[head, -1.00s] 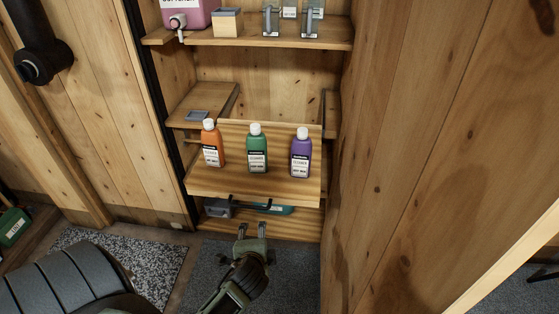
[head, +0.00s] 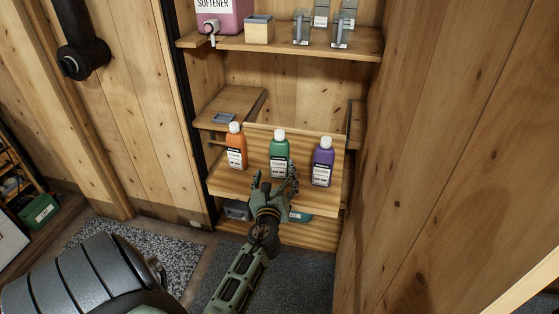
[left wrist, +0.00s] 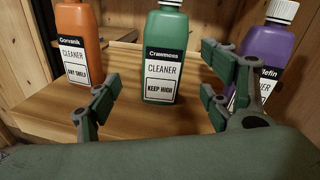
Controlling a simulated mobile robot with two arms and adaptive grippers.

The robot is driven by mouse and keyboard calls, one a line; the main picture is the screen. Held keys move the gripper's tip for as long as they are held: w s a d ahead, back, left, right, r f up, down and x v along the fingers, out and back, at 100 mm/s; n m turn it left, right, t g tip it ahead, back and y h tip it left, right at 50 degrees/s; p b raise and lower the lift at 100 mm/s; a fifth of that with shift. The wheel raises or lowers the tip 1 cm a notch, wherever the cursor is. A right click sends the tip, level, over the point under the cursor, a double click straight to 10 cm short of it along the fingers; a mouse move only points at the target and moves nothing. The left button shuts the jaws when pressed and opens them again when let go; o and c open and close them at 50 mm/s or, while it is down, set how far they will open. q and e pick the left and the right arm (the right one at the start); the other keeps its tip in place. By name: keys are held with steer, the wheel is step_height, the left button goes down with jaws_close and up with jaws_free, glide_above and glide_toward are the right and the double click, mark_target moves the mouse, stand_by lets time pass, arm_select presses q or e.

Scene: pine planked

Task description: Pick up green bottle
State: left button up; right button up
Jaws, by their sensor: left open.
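The green bottle (head: 279,150), with a white cap and a white label, stands upright on a wooden pull-out shelf (head: 225,181), between two other bottles. My left gripper (head: 273,180) is open just in front of it, with the arm reaching up from below. In the left wrist view the green bottle (left wrist: 165,55) is centred beyond the two spread fingers (left wrist: 158,93), its label facing the camera. The fingers do not touch it. The right gripper is not in view.
An orange bottle (head: 236,150) stands left and a purple bottle (head: 322,163) stands right, close to the right finger in the wrist view. A wood wall bounds the right.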

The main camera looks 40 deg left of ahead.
mark_target(279, 157)
arm_select(q)
steer(key=m, duration=0.1)
steer(key=w+m, duration=0.1)
steer(key=shift+w+r+m+t, duration=0.2)
steer(key=shift+w+m+t, duration=0.1)
steer(key=shift+m+t, duration=0.1)
steer(key=shift+w+a, duration=0.25)
steer(key=shift+w, duration=0.1)
steer(key=x, duration=0.7)
steer(key=shift+s+a+r, duration=0.2)
steer(key=shift+r, duration=0.1)
steer(key=shift+s+r, duration=0.1)
steer(key=shift+c, duration=1)
steer(key=c, duration=1.5)
steer(key=shift+c, duration=0.5)
steer(key=shift+r, duration=0.15)
